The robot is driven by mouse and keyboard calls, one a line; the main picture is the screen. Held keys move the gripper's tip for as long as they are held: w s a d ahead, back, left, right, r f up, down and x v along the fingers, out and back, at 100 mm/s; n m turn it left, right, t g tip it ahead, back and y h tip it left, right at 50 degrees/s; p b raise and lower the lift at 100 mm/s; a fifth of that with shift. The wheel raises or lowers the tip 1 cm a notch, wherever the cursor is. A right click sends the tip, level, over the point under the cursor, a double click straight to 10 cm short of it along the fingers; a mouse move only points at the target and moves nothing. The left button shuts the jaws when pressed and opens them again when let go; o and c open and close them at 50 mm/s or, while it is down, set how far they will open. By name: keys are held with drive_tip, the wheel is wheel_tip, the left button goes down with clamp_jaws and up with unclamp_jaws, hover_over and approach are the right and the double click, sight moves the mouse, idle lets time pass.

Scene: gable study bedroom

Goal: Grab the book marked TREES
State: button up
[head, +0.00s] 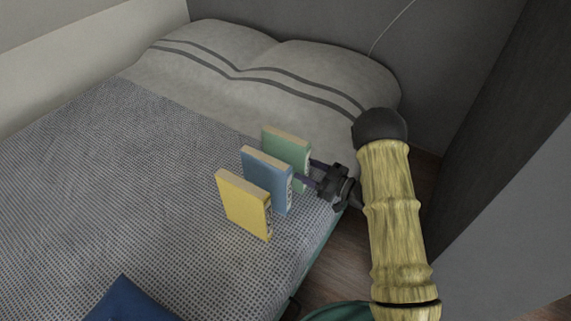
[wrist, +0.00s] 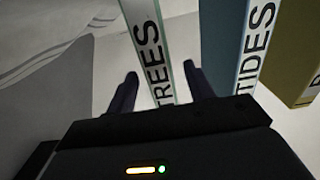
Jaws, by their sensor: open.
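The green book marked TREES (head: 285,146) stands upright on the bed, the farthest of three books in the head view. In the wrist view the white spine of the TREES book (wrist: 150,45) shows between the fingers. My gripper (head: 308,172) is open at the spine side of the books. In the wrist view my gripper (wrist: 160,85) has one finger on each side of the TREES spine, and the right finger is in the gap beside the blue book. I cannot tell whether either finger touches a book.
The blue book marked TIDES (head: 265,180) stands close beside the green one, and a yellow book (head: 243,204) stands nearer. A dark blue item (head: 132,302) lies on the bed. Pillows (head: 260,75) are behind. Grey furniture (head: 510,220) stands to the right.

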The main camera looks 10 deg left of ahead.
sight(292, 138)
drive_tip(key=shift+w+a, duration=0.15)
drive_tip(key=shift+a, duration=0.3)
drive_tip(key=b+x, duration=0.2)
drive_tip(key=x, duration=0.3)
drive_tip(key=shift+f+b, duration=0.15)
drive_tip(key=shift+b, duration=0.25)
drive_tip(key=shift+w+a, duration=0.1)
clamp_jaws()
wheel_tip(292, 138, up, 10)
drive_tip(key=p, duration=0.4)
drive_tip(key=shift+p, duration=0.3)
